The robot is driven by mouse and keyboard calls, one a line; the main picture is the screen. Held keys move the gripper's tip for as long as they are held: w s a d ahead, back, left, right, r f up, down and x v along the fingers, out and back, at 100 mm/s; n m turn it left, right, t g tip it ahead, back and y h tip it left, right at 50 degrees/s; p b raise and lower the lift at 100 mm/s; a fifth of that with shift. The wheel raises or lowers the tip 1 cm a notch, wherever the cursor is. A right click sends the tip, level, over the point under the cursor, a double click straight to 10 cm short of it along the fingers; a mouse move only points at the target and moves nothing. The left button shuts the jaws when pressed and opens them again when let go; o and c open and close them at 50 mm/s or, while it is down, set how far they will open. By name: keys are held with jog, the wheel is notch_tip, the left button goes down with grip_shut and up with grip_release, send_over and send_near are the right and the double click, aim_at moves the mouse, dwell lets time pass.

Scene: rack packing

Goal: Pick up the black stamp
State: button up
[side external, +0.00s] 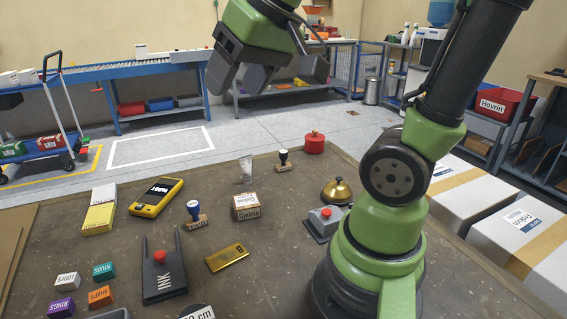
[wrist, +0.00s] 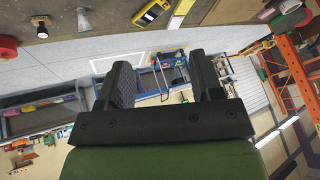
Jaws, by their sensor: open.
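The black stamp (side external: 283,160) stands upright on the brown table, with a black knob handle and a wooden base. It sits just left of a red round object (side external: 314,143). In the wrist view, a dark-handled stamp (wrist: 40,25) shows at the top left edge, outside the space between my fingers. My gripper (side external: 238,84) is raised well above the table, up and left of the black stamp in the side view. It is open and empty, with both fingers (wrist: 160,70) apart in the wrist view.
A blue-handled stamp (side external: 194,211), a small clear glass (side external: 246,169), a box (side external: 246,207) and a brass bell (side external: 336,190) stand nearby.

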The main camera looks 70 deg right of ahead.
jog(key=w+d+f+g+h, duration=0.1)
jog(key=w+d+f, duration=0.3)
jog(key=w+d, duration=0.5)
jog(key=g, duration=0.2)
send_near(284, 151)
jog(key=w+a, duration=0.1)
jog(key=shift+g+h, duration=0.3)
jog(key=x, duration=0.5)
jog(key=shift+s, duration=0.1)
jog(key=x, duration=0.5)
jog(key=shift+s+d+f, duration=0.1)
jog(key=shift+d+f, duration=0.05)
jog(key=shift+f, duration=0.2)
jog(key=c, duration=1)
